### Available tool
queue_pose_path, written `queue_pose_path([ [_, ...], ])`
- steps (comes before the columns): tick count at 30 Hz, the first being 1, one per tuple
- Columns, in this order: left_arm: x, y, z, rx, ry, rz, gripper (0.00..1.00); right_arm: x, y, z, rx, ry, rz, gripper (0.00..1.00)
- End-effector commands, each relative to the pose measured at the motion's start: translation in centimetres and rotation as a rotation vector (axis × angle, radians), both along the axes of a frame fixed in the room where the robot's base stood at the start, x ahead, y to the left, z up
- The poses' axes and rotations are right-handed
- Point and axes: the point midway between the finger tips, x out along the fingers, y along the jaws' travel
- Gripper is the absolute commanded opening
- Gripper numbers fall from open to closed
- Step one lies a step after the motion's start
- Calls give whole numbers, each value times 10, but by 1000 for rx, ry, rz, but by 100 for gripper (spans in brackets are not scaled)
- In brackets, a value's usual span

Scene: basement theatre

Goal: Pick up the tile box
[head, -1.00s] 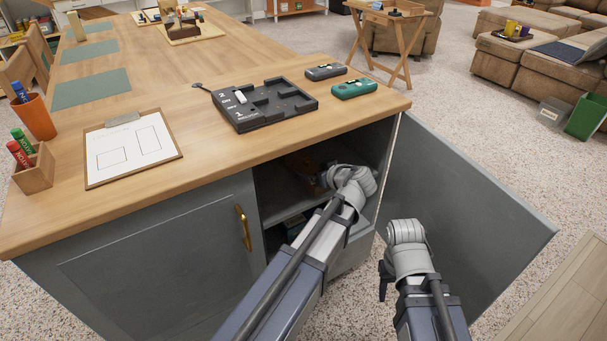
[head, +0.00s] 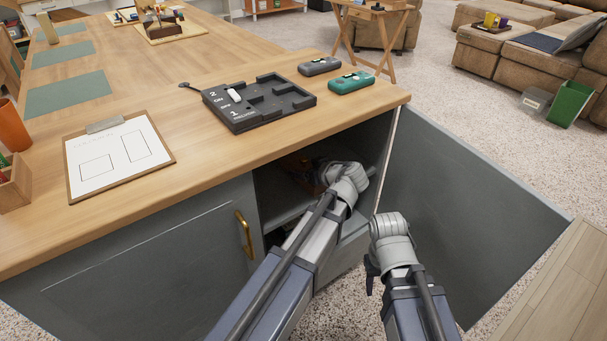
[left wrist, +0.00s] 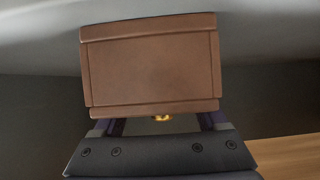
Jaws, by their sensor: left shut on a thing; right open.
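The tile box, a plain brown block-like box (left wrist: 150,65), fills the upper middle of the left wrist view. My left gripper (left wrist: 160,121) is shut on it, with a finger at either side of its lower edge. In the head view my left arm reaches into the open cabinet, and its wrist (head: 345,178) hides most of the gripper. A dim brown shape (head: 303,167) shows beside it in the shadow; I cannot tell its outline. My right gripper (head: 371,272) is open, low in front of the open door, mostly hidden by its wrist.
The open grey door (head: 465,210) stands to the right of both arms. The wooden countertop (head: 200,165) overhangs the cabinet, bearing a clipboard (head: 120,155), a black maze-like tray (head: 260,104) and a teal device (head: 351,83). A cabinet shelf (head: 275,200) lies below my left wrist.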

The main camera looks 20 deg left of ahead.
Motion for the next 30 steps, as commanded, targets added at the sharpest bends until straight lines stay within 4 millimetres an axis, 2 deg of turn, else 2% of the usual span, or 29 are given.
queue_pose_path([
  [2, 0, 0, 0, 0, 0, 0, 47, 0, 0, 0, 0, 0, 0, 50],
  [14, 0, 0, 0, 0, 0, 0, 2, 0, 0, 0, 0, 0, 0, 50],
  [23, 0, 1, 1, 1, 0, 0, 1, 0, 0, 1, 0, 0, 0, 50],
  [30, 2, 7, 13, 1, 0, 0, 1, 0, 0, 13, 0, 0, 3, 50],
])
